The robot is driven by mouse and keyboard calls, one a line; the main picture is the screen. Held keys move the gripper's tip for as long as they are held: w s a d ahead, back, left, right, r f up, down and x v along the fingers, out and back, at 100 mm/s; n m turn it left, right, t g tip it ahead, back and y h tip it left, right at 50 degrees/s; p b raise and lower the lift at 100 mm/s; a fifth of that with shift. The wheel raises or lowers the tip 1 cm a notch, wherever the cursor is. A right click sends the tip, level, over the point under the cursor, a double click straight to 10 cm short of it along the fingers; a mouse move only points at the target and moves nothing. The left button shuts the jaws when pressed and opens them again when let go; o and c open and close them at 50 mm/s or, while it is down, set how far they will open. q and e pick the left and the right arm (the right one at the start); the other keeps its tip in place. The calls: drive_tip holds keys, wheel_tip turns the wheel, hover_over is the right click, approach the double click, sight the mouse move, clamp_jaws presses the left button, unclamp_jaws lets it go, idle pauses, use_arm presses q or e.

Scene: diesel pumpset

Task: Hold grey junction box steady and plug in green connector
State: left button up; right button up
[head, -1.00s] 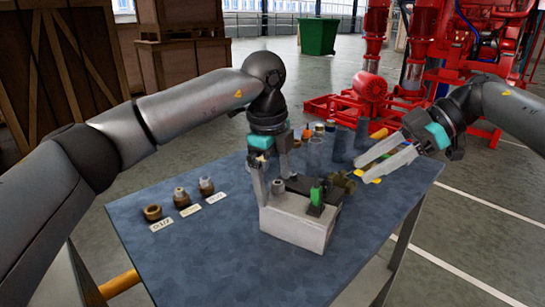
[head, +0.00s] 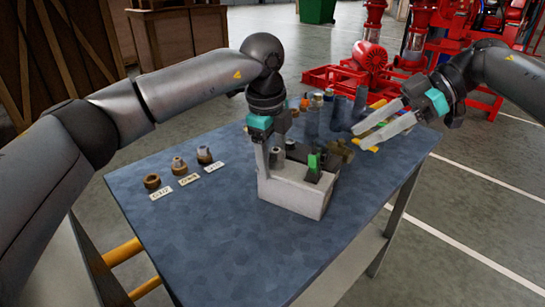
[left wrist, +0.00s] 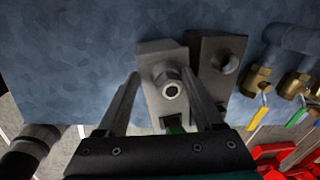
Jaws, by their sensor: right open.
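The grey junction box (head: 292,193) stands on the blue tabletop, with a round grey fitting and a green connector (head: 313,167) at its top. In the left wrist view the box (left wrist: 152,55) lies between my fingers, and the green connector (left wrist: 175,127) is partly hidden near the gripper body. My left gripper (head: 268,160) reaches down at the box's left end, its fingers (left wrist: 162,75) apart on either side of the box. Whether they press on it is not clear. My right gripper (head: 359,139) is open and empty, right of the box and above the table.
A dark block (left wrist: 216,68) with a round fitting stands close beside the box. Brass valves (left wrist: 258,80) with coloured levers are beyond it. Three small fittings (head: 178,164) with labels stand at the left. The table's front is clear.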

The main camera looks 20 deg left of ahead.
use_arm(q)
drive_tip(key=shift+f, duration=0.15)
clamp_jaws()
drive_tip(key=o, duration=0.5)
unclamp_jaws()
drive_tip(key=shift+s, duration=0.1)
clamp_jaws()
drive_tip(key=shift+f, duration=0.1)
idle(0.6)
